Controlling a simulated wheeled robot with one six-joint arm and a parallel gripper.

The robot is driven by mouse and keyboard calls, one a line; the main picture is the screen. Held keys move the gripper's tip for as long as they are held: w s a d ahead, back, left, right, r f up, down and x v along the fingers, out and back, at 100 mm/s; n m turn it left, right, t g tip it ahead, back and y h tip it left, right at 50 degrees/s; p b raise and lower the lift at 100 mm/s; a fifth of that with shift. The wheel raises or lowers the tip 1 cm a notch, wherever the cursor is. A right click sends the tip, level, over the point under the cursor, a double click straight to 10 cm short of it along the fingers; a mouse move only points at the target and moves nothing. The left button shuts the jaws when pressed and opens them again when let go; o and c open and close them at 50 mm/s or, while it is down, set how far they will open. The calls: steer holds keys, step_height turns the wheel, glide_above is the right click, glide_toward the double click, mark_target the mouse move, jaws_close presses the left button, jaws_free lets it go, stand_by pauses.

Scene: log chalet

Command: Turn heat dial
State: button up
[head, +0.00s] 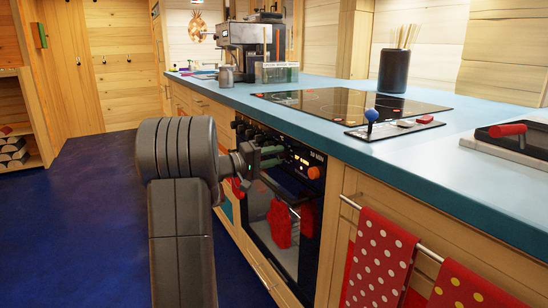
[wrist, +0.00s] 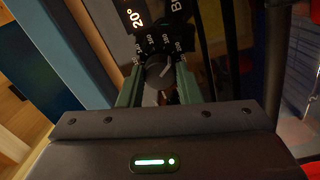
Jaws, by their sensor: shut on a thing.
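The heat dial (wrist: 157,72) is a dark round knob with a pale pointer line and white numbers around it, on the oven's black control panel. In the wrist view the green fingers of my gripper (wrist: 160,80) stand on either side of the dial and are shut on it. In the head view my gripper (head: 271,156) reaches to the panel of the oven (head: 310,215), and the dial is hidden there. An orange knob (head: 314,172) shows on the panel to the right.
The blue counter (head: 410,160) runs above the oven, with a black hob (head: 340,103) and a blue-topped joystick (head: 371,116). Red mitts (head: 280,223) show at the oven front. A dotted red towel (head: 380,260) hangs on a rail to the right. The blue floor (head: 90,220) at left is clear.

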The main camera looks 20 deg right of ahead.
steer(key=shift+f+m, duration=0.1)
steer(key=shift+m, duration=0.6)
steer(key=o, duration=1)
steer(key=shift+a, duration=0.6)
steer(key=a+p, duration=0.1)
steer(key=a, duration=0.3)
steer(key=a+p, duration=0.1)
steer(key=a, duration=0.3)
steer(key=a+p, duration=0.1)
steer(key=a, duration=0.3)
steer(key=shift+s+a+f, duration=0.15)
steer(key=shift+s+a, duration=0.1)
steer(key=shift+a, duration=0.1)
steer(key=d+b, duration=0.1)
steer(key=d, duration=0.3)
steer(key=d+b, duration=0.1)
steer(key=d, duration=0.4)
steer(key=d+b, duration=0.1)
steer(key=d, duration=0.4)
steer(key=shift+w, duration=0.25)
steer(key=shift+r, duration=0.2)
